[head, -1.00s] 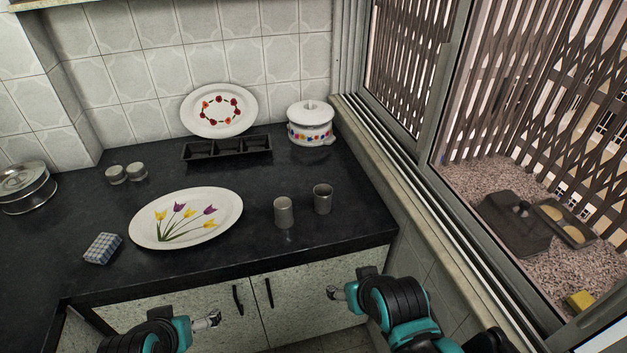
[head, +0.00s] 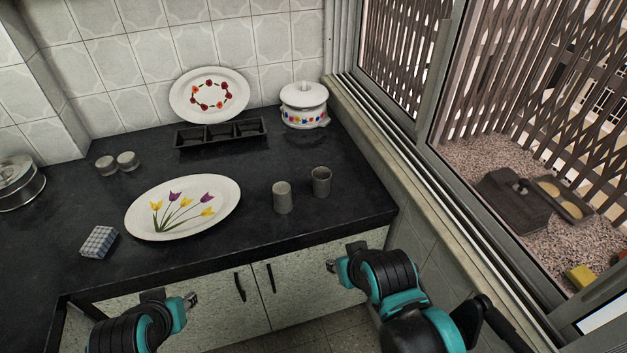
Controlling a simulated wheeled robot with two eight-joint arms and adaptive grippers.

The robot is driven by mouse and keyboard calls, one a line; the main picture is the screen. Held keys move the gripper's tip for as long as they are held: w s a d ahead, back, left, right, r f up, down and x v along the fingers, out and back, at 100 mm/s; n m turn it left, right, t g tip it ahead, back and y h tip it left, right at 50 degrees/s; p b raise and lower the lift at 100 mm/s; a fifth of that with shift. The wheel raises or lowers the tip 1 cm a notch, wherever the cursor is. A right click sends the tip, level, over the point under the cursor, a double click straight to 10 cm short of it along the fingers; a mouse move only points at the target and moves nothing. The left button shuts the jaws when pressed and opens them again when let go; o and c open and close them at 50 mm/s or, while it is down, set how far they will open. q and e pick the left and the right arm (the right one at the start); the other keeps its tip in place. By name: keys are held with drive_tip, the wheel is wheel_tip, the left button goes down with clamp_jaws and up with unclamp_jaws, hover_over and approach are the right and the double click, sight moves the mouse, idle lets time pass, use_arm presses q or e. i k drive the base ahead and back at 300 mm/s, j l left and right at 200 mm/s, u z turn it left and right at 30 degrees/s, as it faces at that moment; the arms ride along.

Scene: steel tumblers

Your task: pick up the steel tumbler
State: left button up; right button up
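Two grey steel tumblers stand upright on the dark counter, right of the tulip platter. The nearer steel tumbler (head: 282,198) is on the left, and the other steel tumbler (head: 321,182) is a little behind it to the right. They stand apart. My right gripper (head: 331,266) is in front of the counter, below and nearer than the tumblers, touching neither. My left gripper (head: 192,299) is in front of the cabinet doors at the lower left, away from the tumblers. Both grippers look small, and their finger gaps are not clear.
A tulip platter (head: 183,207) lies left of the tumblers. Behind are a black divided tray (head: 221,134), a rose plate (head: 209,95) and a lidded white pot (head: 304,105). A checkered block (head: 99,242) sits at the left. The window ledge (head: 398,165) borders the right side.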

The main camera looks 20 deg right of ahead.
sight(322, 183)
drive_tip(key=i+j+z, duration=0.1)
drive_tip(key=z, duration=0.25)
drive_tip(key=i+j+z, duration=0.1)
drive_tip(key=j+z, duration=0.35)
drive_tip(key=z, duration=0.3)
drive_tip(key=i, duration=0.05)
